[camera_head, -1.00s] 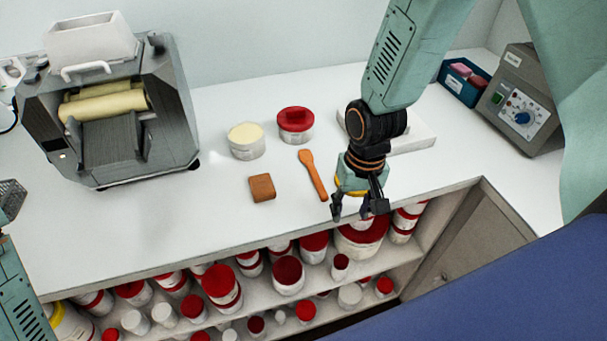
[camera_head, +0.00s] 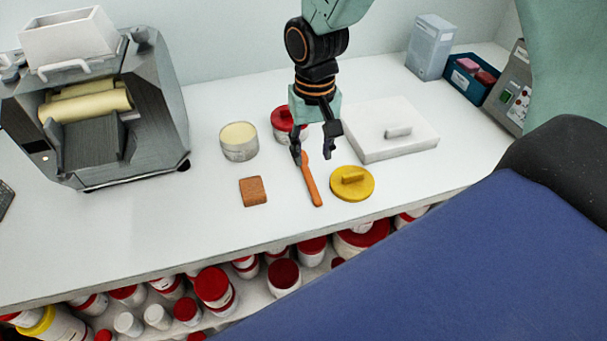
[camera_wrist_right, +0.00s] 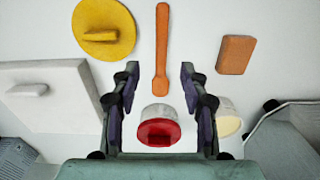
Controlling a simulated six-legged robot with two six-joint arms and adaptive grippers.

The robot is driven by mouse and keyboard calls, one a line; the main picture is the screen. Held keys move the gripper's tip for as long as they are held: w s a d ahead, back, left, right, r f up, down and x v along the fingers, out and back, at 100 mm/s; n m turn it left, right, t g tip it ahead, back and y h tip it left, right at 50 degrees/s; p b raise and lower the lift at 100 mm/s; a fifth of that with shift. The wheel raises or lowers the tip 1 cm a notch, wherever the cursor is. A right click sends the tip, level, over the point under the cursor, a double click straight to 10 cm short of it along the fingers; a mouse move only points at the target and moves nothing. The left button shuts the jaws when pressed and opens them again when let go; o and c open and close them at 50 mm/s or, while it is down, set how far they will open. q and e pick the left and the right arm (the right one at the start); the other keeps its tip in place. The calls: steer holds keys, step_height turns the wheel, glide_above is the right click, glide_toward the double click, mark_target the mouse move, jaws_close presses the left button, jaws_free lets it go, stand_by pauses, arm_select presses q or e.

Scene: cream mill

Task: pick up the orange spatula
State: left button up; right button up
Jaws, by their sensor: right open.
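The orange spatula (camera_head: 312,186) lies flat on the white counter, its narrow end toward the counter's front edge. My right gripper (camera_head: 314,160) is open and hangs over the spatula's far end, partly covering it. In the right wrist view the spatula (camera_wrist_right: 161,50) runs lengthwise, with its rounded end between the open fingers of my right gripper (camera_wrist_right: 158,70). Nothing is held between the fingers. I cannot tell the exact height of the fingertips above the counter. My left gripper is in neither view.
A red-lidded tub (camera_head: 283,122) stands just behind the spatula, partly hidden by the gripper. A yellow lid (camera_head: 352,189) lies right of it, a brown block (camera_head: 253,191) left. A cream-filled tub (camera_head: 239,146), white slab (camera_head: 375,144) and grey roller machine (camera_head: 150,110) stand around.

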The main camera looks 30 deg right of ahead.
mark_target(311, 181)
steer(key=shift+a+f, duration=0.15)
steer(key=shift+a, duration=0.1)
steer(key=f, duration=0.7)
steer(key=shift+d, duration=0.2)
steer(key=shift+w+a+f, duration=0.1)
steer(key=shift+a+f, duration=0.1)
steer(key=shift+a, duration=0.05)
steer(key=shift+d, duration=0.3)
steer(key=c, duration=0.3)
steer(key=shift+a, duration=0.25)
steer(key=c, duration=0.5)
jaws_close()
steer(key=shift+d, duration=0.15)
